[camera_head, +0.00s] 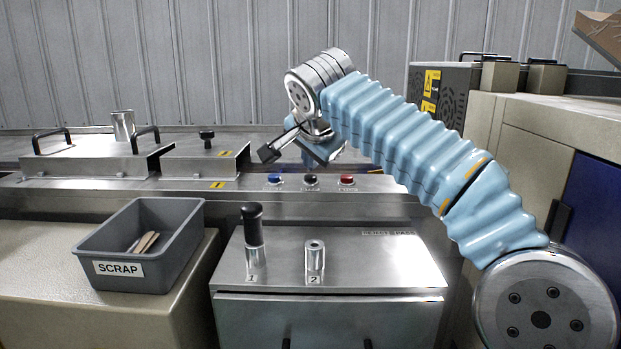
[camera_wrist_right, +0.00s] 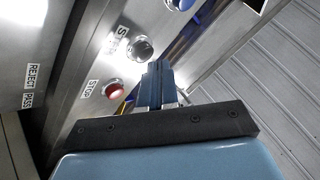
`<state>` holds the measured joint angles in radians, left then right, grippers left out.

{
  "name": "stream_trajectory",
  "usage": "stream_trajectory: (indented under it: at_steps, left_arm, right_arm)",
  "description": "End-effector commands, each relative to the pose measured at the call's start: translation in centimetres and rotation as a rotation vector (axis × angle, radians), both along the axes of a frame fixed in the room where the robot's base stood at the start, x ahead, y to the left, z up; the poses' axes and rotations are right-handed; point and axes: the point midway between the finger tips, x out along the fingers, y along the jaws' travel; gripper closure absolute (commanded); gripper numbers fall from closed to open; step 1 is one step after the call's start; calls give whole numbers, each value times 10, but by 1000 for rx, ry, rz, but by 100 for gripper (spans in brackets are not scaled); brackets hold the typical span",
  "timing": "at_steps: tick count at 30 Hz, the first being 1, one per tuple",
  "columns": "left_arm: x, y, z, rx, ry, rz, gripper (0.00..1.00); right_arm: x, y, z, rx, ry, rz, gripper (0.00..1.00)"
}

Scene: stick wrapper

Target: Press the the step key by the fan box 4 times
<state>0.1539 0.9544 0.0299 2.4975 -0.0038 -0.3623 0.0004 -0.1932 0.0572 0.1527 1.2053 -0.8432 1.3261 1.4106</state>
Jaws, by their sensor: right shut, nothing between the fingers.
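The step key is the dark round button (camera_head: 310,179) in the middle of a row on the metal panel. A blue button (camera_head: 274,179) is on its left and a red button (camera_head: 347,180) on its right. In the right wrist view the step key (camera_wrist_right: 140,48) is partly lit, with a partly readable label beside it. My right gripper (camera_wrist_right: 158,66) is shut and empty, its fingertips near the step key; I cannot tell whether they touch. My left gripper is not in view.
A dark vented box (camera_head: 445,92) with yellow labels stands at the right back. A grey scrap bin (camera_head: 140,245) is at the left. A metal cabinet (camera_head: 330,270) with a black-handled tool (camera_head: 252,226) in holder 1 is in front. Handled covers (camera_head: 95,158) lie at the left.

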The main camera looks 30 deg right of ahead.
Motion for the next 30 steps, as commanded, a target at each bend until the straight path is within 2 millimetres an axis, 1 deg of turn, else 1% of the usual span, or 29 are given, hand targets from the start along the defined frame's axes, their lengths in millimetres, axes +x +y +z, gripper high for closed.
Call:
stream_trajectory:
  at_steps: [1, 12, 30]
  left_arm:
    - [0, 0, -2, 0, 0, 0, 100]
    - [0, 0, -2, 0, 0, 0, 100]
    - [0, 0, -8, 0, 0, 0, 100]
  right_arm:
    - [0, 0, -3, 0, 0, 0, 100]
    - [0, 0, -2, 0, 0, 0, 100]
    - [0, 0, -9, 0, 0, 0, 100]
